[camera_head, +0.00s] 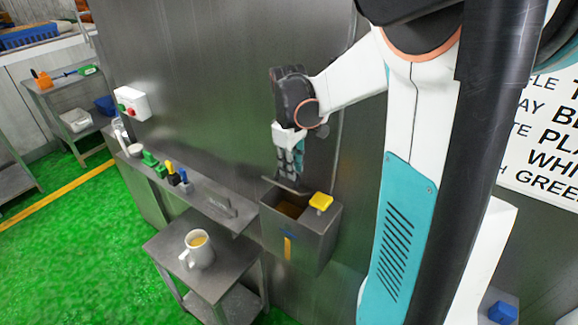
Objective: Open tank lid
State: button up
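A steel box-shaped tank (297,246) is fixed low on the metal wall. Its top shows an opening with a brownish inside. A thin grey plate, apparently the lid (286,186), stands tilted at the back left edge of the opening. A yellow block (321,201) sits on the right part of the tank's top. My gripper (291,176) points down just above the tilted plate. Its fingers overlap the plate's upper edge in the picture; I cannot tell whether they touch it or how far they are apart.
A steel side table (222,268) with a white mug (197,249) of yellowish content stands left of the tank. A narrow shelf (215,205) above it carries small green, yellow and blue items. A white switch box (132,103) is on the wall. Green floor lies open at left.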

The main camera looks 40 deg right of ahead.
aim_at(291, 184)
jog(key=shift+o, duration=0.7)
jog(key=shift+w+d+f, duration=0.2)
jog(key=shift+d+f, duration=0.15)
jog(key=shift+d, duration=0.45)
jog(key=shift+a+r, duration=0.1)
jog(key=shift+a, duration=0.2)
jog(key=shift+s+r, duration=0.1)
jog(key=shift+r, duration=0.1)
notch_tip(291, 184, up, 12)
jog(key=shift+a+f, duration=0.2)
jog(key=shift+a, duration=0.15)
jog(key=shift+c, duration=0.2)
